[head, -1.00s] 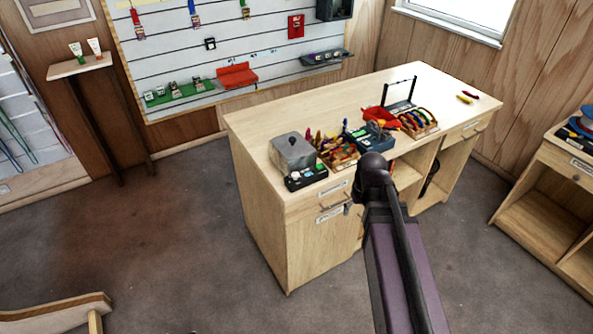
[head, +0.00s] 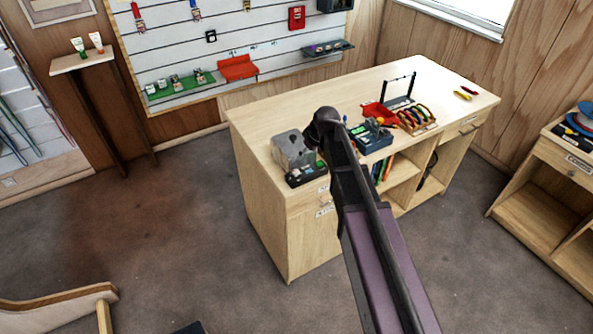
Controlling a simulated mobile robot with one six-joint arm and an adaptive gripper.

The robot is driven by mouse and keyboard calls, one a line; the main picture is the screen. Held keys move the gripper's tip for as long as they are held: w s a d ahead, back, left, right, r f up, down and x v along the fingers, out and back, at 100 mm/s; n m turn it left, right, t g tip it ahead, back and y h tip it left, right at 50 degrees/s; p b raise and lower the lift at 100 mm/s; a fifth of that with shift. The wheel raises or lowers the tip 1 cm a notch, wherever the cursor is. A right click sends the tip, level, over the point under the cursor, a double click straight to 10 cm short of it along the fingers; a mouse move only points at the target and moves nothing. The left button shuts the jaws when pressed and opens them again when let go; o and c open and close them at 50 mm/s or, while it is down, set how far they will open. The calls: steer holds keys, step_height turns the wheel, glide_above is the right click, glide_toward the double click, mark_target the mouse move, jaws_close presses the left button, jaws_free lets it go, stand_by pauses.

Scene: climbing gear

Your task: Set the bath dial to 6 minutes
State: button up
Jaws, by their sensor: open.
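A grey lidded box (head: 290,150), which looks like the bath, stands on the near left part of the wooden workbench. A black panel (head: 306,176) with small light and green parts sits at its front. The dial and its setting are too small to make out. My arm rises from the bottom of the view, and its dark upper joint covers the bench just right of the box. I cannot make out my gripper; it is hidden by the arm or out of view.
The workbench (head: 250,117) also carries a blue-grey tray (head: 372,138), a red bin (head: 378,113), a rack of colored items (head: 416,119) and a black frame (head: 398,88). A side cabinet (head: 560,160) stands at right. A curved wooden piece (head: 60,300) is at lower left. Floor left of the bench is clear.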

mark_target(296, 172)
steer(key=shift+f, duration=0.1)
steer(key=b+x, duration=1.2)
steer(key=x, duration=0.1)
steer(key=shift+f+b, duration=0.3)
steer(key=shift+b, duration=0.05)
stand_by(0.3)
jaws_close()
steer(key=shift+a, duration=0.25)
steer(key=shift+d, duration=0.2)
